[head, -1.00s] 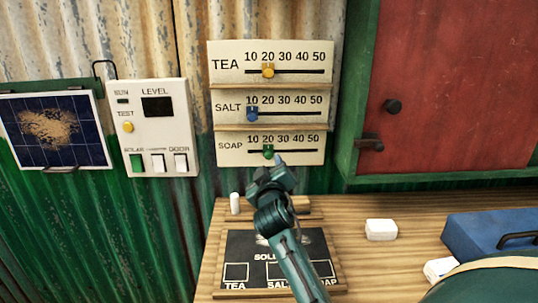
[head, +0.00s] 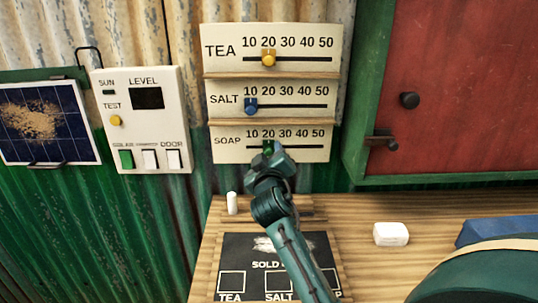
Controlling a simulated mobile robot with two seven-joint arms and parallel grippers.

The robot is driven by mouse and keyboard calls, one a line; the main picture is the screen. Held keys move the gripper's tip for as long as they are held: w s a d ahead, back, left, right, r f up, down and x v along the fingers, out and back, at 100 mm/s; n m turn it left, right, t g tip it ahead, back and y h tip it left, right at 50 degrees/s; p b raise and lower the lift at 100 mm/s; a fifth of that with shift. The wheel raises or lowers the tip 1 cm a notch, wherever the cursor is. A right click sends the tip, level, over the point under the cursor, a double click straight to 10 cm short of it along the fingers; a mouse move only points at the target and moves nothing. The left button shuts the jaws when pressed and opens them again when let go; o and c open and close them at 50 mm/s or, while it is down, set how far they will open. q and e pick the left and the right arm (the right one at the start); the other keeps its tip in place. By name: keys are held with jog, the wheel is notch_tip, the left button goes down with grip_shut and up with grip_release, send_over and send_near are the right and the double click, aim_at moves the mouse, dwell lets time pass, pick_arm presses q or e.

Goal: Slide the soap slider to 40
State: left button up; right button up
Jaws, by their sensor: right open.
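The soap slider's green knob (head: 268,147) sits near 20 on the lowest scale of the price board. The soap scale (head: 310,146) runs from 10 to 50 on a cream panel fixed to the wall. My right gripper (head: 268,158) is open, right at the green knob and partly covering it; whether it touches the knob is unclear. The tea slider's yellow knob (head: 268,58) stands at 20, and the salt slider's blue knob (head: 251,105) at 10. My left gripper is not in view.
A switch box (head: 143,120) and a solar panel (head: 48,118) hang at left. A red cabinet door (head: 460,90) is at right. Below, the wooden counter (head: 350,270) holds a chalkboard (head: 235,262), a white chalk-like piece (head: 232,203) and a white soap-like block (head: 391,234).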

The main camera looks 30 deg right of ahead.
aim_at(301, 146)
grip_shut()
dwell(0.3)
jog(key=s+d+p, duration=0.1)
jog(key=d, duration=0.1)
jog(key=s+d+p, duration=0.1)
jog(key=d, duration=0.1)
jog(key=s+d+p, duration=0.1)
jog(key=s+d, duration=0.1)
jog(key=shift+s+d, duration=0.1)
jog(key=shift+d, duration=0.3)
jog(key=shift+s+d, duration=0.1)
jog(key=shift+d, duration=0.15)
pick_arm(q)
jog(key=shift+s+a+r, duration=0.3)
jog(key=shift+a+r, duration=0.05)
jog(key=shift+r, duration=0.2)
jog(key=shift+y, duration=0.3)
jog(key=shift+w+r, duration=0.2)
pick_arm(e)
grip_release()
